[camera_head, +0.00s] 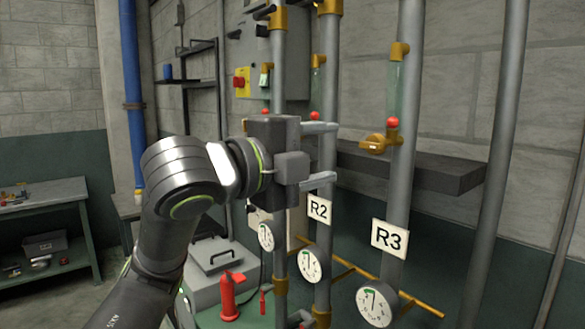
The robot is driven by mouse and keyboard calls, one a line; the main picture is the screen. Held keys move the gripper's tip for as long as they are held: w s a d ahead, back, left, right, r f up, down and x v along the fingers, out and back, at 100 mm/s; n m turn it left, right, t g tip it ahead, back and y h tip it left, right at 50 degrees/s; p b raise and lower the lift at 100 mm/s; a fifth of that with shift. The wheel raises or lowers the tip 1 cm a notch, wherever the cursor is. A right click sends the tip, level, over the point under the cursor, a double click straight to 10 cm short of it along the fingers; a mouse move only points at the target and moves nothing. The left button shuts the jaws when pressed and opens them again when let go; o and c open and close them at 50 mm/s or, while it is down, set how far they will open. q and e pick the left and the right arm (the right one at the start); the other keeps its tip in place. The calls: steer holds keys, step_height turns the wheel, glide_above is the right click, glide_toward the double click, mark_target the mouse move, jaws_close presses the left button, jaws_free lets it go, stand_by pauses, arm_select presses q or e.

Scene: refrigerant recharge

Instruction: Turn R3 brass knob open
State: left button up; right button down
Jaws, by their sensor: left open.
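The R3 brass knob (376,143) sits on the grey R3 pipe (402,110), just below a red ball (393,122). The R3 sign (390,238) and a round gauge (377,303) are lower on the same pipe. My left gripper (322,154) is open, its two fingers pointing right, in front of the R2 pipe. It is to the left of the R3 knob and apart from it, with nothing seen between its fingers. The gripper hides the middle of the R2 pipe and any knob there. My right gripper is not in view.
The R2 sign (319,209) and gauges stand on the pipes left of R3. A dark ledge (440,172) runs behind the pipes. Another grey pipe (497,150) stands to the right. A red extinguisher-like bottle (229,297) is low left of the pipes. A workbench (45,195) is far left.

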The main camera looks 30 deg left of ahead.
arm_select(q)
steer(key=shift+b+v, duration=0.85)
steer(key=shift+v, duration=1.7)
